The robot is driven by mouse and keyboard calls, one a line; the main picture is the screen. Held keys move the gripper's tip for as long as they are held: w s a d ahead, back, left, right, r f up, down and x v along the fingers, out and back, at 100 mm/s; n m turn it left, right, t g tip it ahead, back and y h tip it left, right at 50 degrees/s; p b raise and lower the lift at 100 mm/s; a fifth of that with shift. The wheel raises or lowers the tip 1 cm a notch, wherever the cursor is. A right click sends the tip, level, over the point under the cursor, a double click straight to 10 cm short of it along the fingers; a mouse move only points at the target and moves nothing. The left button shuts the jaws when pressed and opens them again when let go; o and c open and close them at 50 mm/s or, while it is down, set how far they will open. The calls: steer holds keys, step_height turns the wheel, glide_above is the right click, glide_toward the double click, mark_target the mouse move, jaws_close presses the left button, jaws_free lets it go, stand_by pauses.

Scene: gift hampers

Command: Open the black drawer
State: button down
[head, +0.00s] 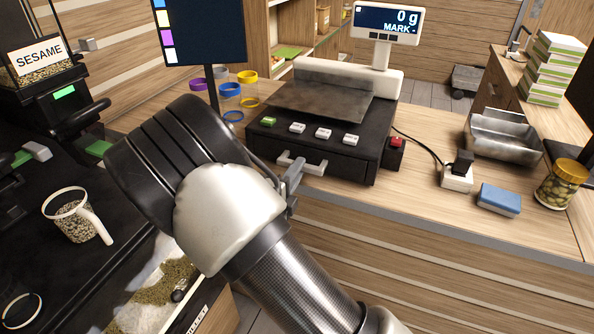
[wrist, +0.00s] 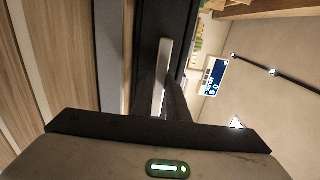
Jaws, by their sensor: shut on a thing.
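The black drawer (head: 342,170) is in the front of the black weighing-scale base on the wooden counter. It looks flush with the base. Its pale bar handle (head: 312,167) shows in the head view, with its left end by my gripper (head: 290,178). In the wrist view the handle (wrist: 166,48) runs down between the dark fingers of my gripper (wrist: 164,98). The gripper is shut on the handle. My arm hides the counter's front edge to the left of the drawer.
The scale (head: 325,97) has a metal plate, a display and several buttons. Coloured rings (head: 230,90) lie to its left. A metal scoop tray (head: 503,135), a blue sponge (head: 499,200) and a jar (head: 562,184) stand on the right.

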steer(key=p+v, duration=0.6)
steer(key=v, duration=1)
steer(key=shift+s, duration=0.35)
steer(key=shift+a, duration=0.1)
steer(key=c, duration=1.7)
jaws_free()
steer(key=b+v, duration=0.1)
steer(key=v, duration=1.6)
steer(key=shift+s+a+r, duration=0.1)
steer(key=shift+s+r, duration=0.05)
